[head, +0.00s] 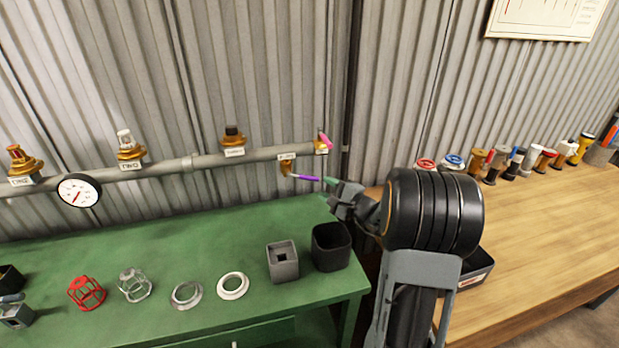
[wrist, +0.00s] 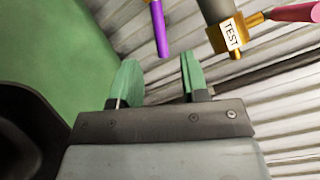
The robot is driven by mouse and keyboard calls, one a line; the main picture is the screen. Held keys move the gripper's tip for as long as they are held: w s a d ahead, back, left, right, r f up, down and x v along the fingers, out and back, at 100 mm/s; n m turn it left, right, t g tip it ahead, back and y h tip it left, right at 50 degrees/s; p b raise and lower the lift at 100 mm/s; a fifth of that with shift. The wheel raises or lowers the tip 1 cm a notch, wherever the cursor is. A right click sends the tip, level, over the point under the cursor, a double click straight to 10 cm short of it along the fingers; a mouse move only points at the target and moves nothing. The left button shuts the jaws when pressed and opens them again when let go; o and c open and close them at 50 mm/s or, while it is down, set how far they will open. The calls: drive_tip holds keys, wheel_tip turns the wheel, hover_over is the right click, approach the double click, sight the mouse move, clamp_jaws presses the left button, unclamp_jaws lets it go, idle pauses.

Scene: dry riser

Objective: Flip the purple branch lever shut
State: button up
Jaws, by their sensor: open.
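The purple branch lever (head: 304,178) sticks out to the right, roughly level, from a brass valve (head: 286,166) under the grey pipe. In the wrist view the purple lever (wrist: 160,29) hangs in from the top edge, ahead of the fingertips. My gripper (head: 328,190) is at the lever's right end in the head view. Its green fingers (wrist: 158,80) are open with nothing between them. The lever appears just beyond the fingers, and I see no contact.
A pink lever (head: 325,141) on a brass fitting labelled TEST (wrist: 231,35) is close by on the right. The grey pipe (head: 220,158) runs along the corrugated wall. A black bin (head: 331,247) and a grey square holder (head: 282,262) stand below on the green bench (head: 215,225).

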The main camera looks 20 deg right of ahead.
sight(312, 180)
drive_tip(key=p+x, duration=0.1)
drive_tip(key=x, duration=0.6)
drive_tip(key=shift+w+a, duration=0.1)
drive_tip(key=shift+w, duration=0.25)
clamp_jaws()
